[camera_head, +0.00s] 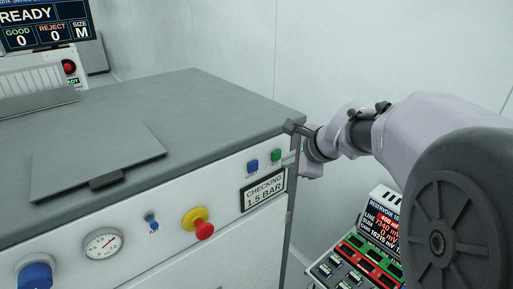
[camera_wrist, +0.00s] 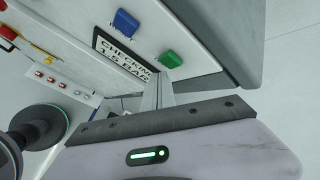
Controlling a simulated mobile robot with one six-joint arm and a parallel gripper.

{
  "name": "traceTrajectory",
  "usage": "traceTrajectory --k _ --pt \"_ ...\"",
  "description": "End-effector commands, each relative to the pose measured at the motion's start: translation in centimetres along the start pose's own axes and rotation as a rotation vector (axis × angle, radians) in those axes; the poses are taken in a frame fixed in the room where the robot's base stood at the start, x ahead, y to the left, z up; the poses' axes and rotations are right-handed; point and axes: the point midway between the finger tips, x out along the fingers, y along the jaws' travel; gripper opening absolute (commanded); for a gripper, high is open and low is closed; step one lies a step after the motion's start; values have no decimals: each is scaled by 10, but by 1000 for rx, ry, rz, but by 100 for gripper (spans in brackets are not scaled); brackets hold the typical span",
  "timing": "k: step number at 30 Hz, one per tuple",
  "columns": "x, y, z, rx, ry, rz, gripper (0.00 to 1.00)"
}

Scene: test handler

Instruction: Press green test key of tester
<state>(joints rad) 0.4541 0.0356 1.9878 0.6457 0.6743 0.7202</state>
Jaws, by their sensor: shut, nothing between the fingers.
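The tester is a white cabinet with a grey top (camera_head: 215,100). Its green key (camera_head: 276,155) is at the right end of the front panel, beside a blue key (camera_head: 252,165). In the wrist view the green key (camera_wrist: 170,60) and blue key (camera_wrist: 125,22) also show. My gripper (camera_head: 290,158) is shut and empty, just right of the green key in the head view. In the wrist view its fingers (camera_wrist: 163,85) point at the panel, their tips close to the green key's lower edge. I cannot tell whether they touch it.
A display (camera_head: 264,192) below the keys reads "CHECKING 1.5 BAR". A yellow and red knob (camera_head: 199,222), a gauge (camera_head: 102,245) and a blue knob (camera_head: 36,276) sit further left. A control box (camera_head: 362,245) with a lit screen stands below my arm.

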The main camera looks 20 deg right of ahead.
Motion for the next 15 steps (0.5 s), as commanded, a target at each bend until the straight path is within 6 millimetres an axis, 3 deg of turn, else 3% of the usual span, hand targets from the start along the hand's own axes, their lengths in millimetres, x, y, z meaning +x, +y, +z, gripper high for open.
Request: traceTrajectory --k 7,15 --pt "-2 2 -2 0 1 -1 0" --pt "-20 16 -16 1 2 -1 0"
